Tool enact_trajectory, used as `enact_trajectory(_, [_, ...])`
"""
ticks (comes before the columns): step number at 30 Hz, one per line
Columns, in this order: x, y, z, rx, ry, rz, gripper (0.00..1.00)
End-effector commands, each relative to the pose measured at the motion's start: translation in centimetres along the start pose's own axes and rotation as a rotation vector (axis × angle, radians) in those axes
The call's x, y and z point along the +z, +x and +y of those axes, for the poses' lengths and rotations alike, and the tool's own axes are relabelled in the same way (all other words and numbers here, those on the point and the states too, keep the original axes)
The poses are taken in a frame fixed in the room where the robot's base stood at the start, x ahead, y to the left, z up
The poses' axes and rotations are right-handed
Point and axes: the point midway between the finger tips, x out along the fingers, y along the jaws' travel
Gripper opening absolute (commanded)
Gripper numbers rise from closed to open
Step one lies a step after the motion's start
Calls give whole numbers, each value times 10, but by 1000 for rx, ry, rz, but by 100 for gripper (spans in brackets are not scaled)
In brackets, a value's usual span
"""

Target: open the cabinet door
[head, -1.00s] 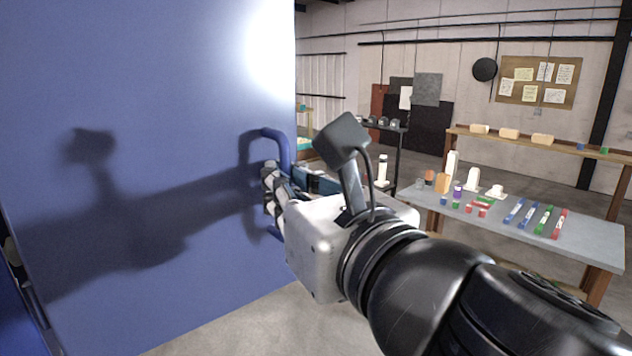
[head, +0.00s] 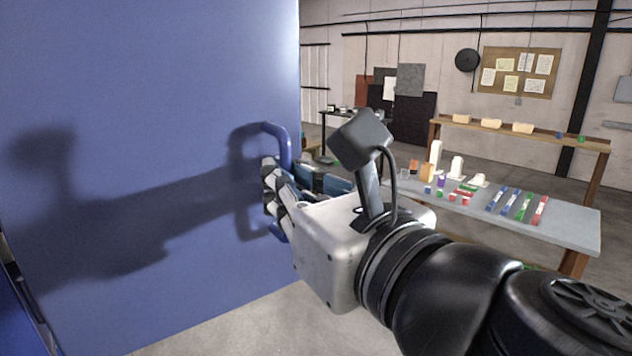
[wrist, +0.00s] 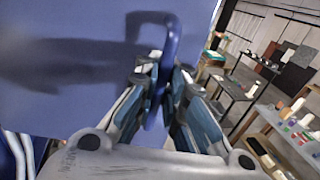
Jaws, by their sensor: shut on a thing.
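The blue cabinet door (head: 150,90) fills the left of the head view. It stands swung open, with a dark gap and blue cabinet edge at the lower left. Its blue bar handle (head: 284,148) is near the door's right edge. My gripper (head: 275,190) is shut on the handle's upright bar, and the fingers hide its middle. In the wrist view the handle (wrist: 170,45) runs down between the two fingers (wrist: 160,85). The door panel (wrist: 60,60) lies behind it.
A grey worktable (head: 560,228) with small coloured parts and white bottles stands at the right. A wooden shelf (head: 560,142) runs behind it. A dark rack (head: 345,120) stands further back. Bare concrete floor (head: 230,325) shows below the door.

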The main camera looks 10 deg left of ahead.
Motion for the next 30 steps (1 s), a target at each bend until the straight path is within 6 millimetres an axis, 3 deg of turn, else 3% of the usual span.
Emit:
enact_trajectory(4, [1,0,0,0,-2,-2,0])
enact_trajectory(6, [1,0,0,0,-2,-2,11])
enact_trajectory(15, [0,0,0,0,0,-1,30])
enact_trajectory(25, [1,-2,0,-1,1,-2,30])
enact_trajectory(30, [2,-15,-1,-1,-3,-6,30])
